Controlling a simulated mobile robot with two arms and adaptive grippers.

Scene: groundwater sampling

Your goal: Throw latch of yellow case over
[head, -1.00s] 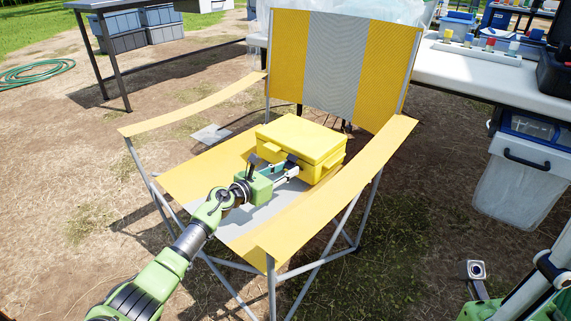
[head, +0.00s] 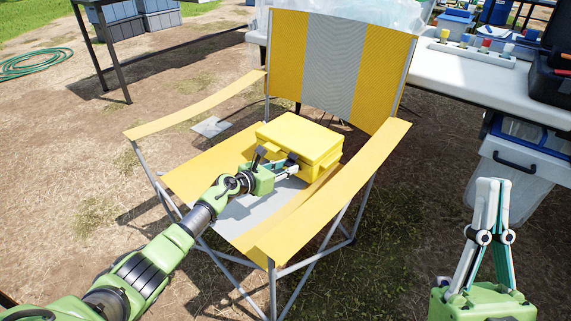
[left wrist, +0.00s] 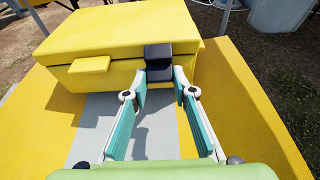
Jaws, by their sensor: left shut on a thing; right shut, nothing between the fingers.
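The yellow case (head: 305,137) sits closed on the seat of a folding chair. It also shows in the left wrist view (left wrist: 120,30). One latch, a dark grey one (left wrist: 158,55), is on the case's front at the right. My left gripper (left wrist: 159,76) is shut on this dark latch, its fingertips either side of its lower part. In the head view my left gripper (head: 292,168) is at the case's front face. A second, yellow latch (left wrist: 89,64) juts out from the front to the left. My right gripper (head: 492,185) is shut and empty, pointing up at the right, away from the case.
The chair's yellow armrests (head: 335,190) flank the case, and its striped backrest (head: 335,60) rises behind it. A white table (head: 450,75) with bottles stands at the right, with a clear bin (head: 510,180) below. A green hose (head: 35,62) lies far left.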

